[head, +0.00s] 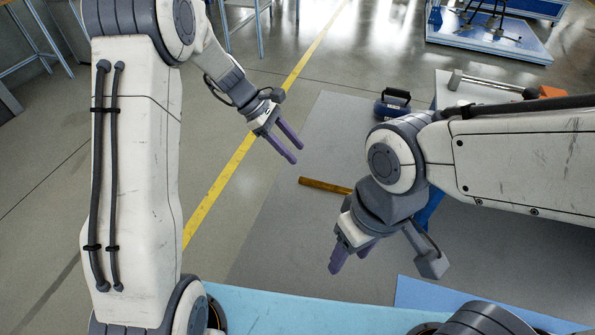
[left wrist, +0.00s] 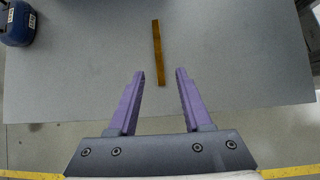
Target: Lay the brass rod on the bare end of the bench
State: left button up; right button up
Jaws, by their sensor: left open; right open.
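The brass rod (head: 322,186) lies flat on a grey mat on the floor, its right end hidden behind my right arm in the head view. In the left wrist view the rod (left wrist: 157,52) lies beyond the fingertips, roughly in line with the gap. My left gripper (head: 291,148) is open and empty, above and apart from the rod. It also shows in the left wrist view (left wrist: 160,72). My right gripper (head: 350,260) is open and empty, nearer than the rod. The pale bench (head: 453,95) at the right is largely hidden by my right arm.
A metal cylinder (head: 485,84) and an orange object (head: 552,91) are at the bench. A dark blue object with a handle (head: 391,104) stands by the bench, also in the left wrist view (left wrist: 17,24). The grey mat (head: 285,240) is clear left of the rod.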

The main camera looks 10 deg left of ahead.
pick_arm(q)
jog(key=s+d+r+m+g+y, duration=0.1)
jog(key=s+d+r+m+y, duration=0.2)
jog(key=s+m, duration=0.4)
jog(key=s+d+r+m+y, duration=0.1)
jog(key=s+d+r+m, duration=0.3)
jog(key=s, duration=0.5)
jog(key=s+a+m+t+y, duration=0.2)
jog(key=s+m, duration=0.9)
jog(key=s, duration=0.1)
jog(key=shift+s+a+f+m+y, duration=0.15)
jog(key=shift+s+a+m+y, duration=0.15)
jog(key=shift+s+a+m, duration=0.1)
